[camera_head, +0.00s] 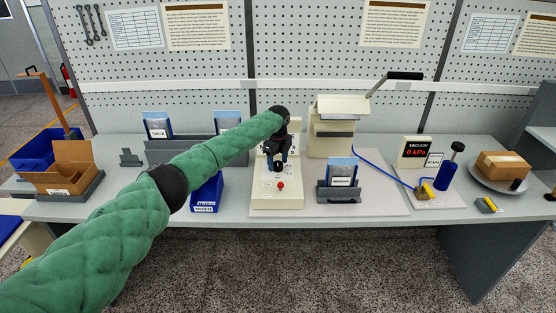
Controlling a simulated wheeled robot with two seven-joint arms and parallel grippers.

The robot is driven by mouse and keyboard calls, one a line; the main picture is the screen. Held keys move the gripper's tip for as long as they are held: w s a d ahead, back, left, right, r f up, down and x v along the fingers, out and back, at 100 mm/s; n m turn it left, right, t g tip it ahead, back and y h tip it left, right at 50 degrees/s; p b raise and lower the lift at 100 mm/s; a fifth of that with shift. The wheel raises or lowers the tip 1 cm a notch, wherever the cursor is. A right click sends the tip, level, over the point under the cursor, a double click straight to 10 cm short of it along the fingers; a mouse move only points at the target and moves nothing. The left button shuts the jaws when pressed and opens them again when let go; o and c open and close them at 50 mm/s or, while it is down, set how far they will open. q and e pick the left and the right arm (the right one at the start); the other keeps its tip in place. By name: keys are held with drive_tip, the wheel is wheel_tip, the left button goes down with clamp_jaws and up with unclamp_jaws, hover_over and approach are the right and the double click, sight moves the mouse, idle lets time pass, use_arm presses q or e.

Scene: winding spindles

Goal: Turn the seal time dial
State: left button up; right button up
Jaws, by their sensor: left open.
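A cream device (289,202) stands at the middle of the bench, with a small red knob or button (280,185) on its low front part. My left arm reaches across from the left in a green padded sleeve. My left gripper (276,166) is open and points down at the device's upright face, behind the red button. The gripper and wrist cover much of that face. No seal time dial can be made out; whether the gripper touches one I cannot tell. My right gripper is not in view.
A second cream machine (331,137) with a black-handled lever (404,76) stands behind right. A pouch in a dark holder (338,194) stands right of the device, a blue bin (206,193) left.

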use_arm(q)
drive_tip(key=c, duration=1)
